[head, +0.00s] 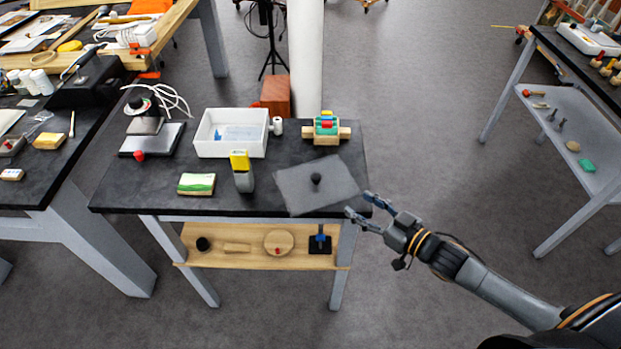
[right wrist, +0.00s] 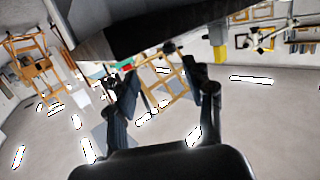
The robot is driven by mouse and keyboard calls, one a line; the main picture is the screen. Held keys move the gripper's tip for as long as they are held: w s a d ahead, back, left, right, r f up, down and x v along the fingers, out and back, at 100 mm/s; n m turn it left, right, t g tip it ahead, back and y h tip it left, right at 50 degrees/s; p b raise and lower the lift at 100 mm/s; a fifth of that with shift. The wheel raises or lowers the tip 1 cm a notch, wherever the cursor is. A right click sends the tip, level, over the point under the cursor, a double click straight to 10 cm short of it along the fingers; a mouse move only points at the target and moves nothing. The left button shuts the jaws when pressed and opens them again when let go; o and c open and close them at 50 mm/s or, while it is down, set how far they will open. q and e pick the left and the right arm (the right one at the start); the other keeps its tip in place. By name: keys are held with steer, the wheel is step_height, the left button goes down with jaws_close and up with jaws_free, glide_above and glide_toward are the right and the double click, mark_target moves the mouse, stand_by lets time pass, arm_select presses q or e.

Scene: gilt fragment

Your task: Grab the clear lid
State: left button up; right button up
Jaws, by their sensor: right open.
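The clear lid (head: 297,192) is a flat, greyish see-through sheet with a round black knob (head: 316,179) in its middle. It lies at the front right corner of the dark table in the head view, turned slightly askew. My right gripper (head: 358,203) is open and empty, just right of the lid by the table's right edge, fingers pointing left. Its spread fingers (right wrist: 163,72) also show in the right wrist view, where I cannot make out the lid. My left gripper is not in view.
On the dark table (head: 125,195) stand a white bin (head: 205,148), a grey holder with a yellow top (head: 243,180), a green-and-white block (head: 197,184) and a wooden piece with coloured parts (head: 326,128). A wooden shelf (head: 210,255) runs below. Open floor lies to the right.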

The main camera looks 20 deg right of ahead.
mark_target(319, 178)
steer(key=shift+w+a+r, duration=0.3)
steer(key=shift+w+a, duration=0.2)
steer(key=shift+w, duration=0.05)
steer(key=shift+w+a, duration=0.15)
steer(key=shift+w, duration=0.15)
steer(key=p+x, duration=0.1)
steer(key=x, duration=0.5)
steer(key=shift+w+a, duration=0.4)
steer(key=shift+w, duration=0.1)
steer(key=w+a+p, duration=0.1)
steer(key=w, duration=0.1)
steer(key=w+a, duration=0.1)
steer(key=a, duration=0.1)
steer(key=shift+w+r+p, duration=0.25)
steer(key=shift+w+p, duration=0.1)
steer(key=shift+w, duration=0.05)
steer(key=shift+w+a+f, duration=0.15)
steer(key=shift+w, duration=0.2)
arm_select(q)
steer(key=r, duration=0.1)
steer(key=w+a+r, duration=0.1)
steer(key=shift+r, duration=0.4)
arm_select(e)
steer(key=shift+s, duration=0.1)
steer(key=shift+c, duration=0.2)
jaws_close()
